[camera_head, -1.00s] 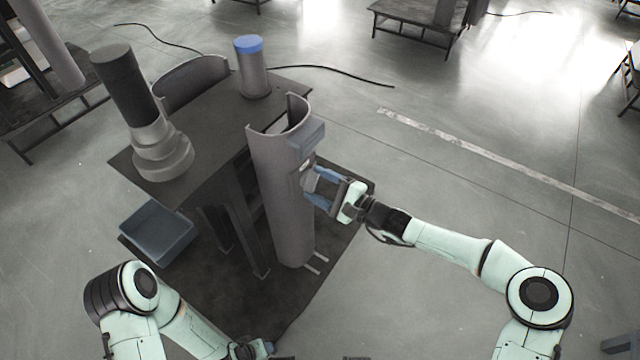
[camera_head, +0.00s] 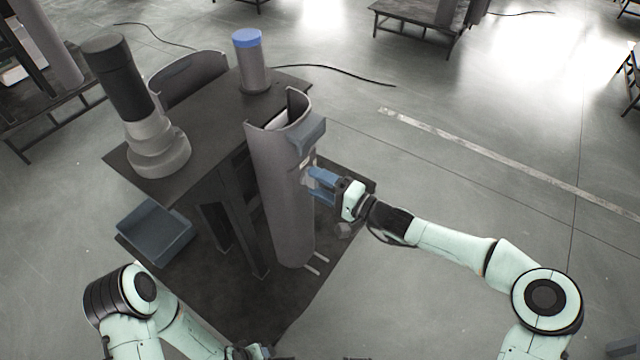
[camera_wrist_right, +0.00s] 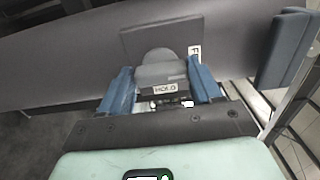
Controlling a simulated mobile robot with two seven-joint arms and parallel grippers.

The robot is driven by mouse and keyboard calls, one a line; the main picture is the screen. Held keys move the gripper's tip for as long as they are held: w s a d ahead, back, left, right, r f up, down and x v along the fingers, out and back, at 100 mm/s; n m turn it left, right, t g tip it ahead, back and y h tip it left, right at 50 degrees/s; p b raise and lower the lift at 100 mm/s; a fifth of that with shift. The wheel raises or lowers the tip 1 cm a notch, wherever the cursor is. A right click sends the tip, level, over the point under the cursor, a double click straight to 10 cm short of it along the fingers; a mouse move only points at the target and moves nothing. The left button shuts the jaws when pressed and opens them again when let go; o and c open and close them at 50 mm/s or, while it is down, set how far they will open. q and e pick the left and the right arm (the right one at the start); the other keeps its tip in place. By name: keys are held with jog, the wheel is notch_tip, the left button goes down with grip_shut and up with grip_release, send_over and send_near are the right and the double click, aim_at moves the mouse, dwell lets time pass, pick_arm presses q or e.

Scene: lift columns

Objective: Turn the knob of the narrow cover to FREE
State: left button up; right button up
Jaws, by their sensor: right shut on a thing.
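The tall, narrow grey cover (camera_head: 277,195) stands upright at the front right of the dark table. My right gripper (camera_head: 314,182) is at its right face, with blue fingers on the knob there. In the right wrist view, the grey rounded knob (camera_wrist_right: 160,68) sits between the two blue fingers of the right gripper (camera_wrist_right: 161,88). A white label reading HOLD (camera_wrist_right: 164,89) shows upside down beside the knob. Another white label, starting with F (camera_wrist_right: 195,51), is partly hidden by a finger. My left gripper (camera_head: 250,352) shows only in part at the bottom edge.
The dark table (camera_head: 205,112) carries a black-topped grey column (camera_head: 158,150), a blue-capped cylinder (camera_head: 252,70) and a wider curved cover (camera_head: 190,75). A blue-grey bin (camera_head: 157,232) stands low at left.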

jog(key=shift+d, duration=0.1)
dwell(0.3)
jog(key=o, duration=1.1)
jog(key=shift+c, duration=0.2)
pick_arm(q)
jog(key=shift+h, duration=0.3)
jog(key=r+p, duration=0.1)
jog(key=s+d+r+p, duration=0.1)
jog(key=d+r+p, duration=0.1)
jog(key=r, duration=0.1)
jog(key=shift+s, duration=0.2)
pick_arm(e)
jog(key=v, duration=1.3)
jog(key=shift+d, duration=0.1)
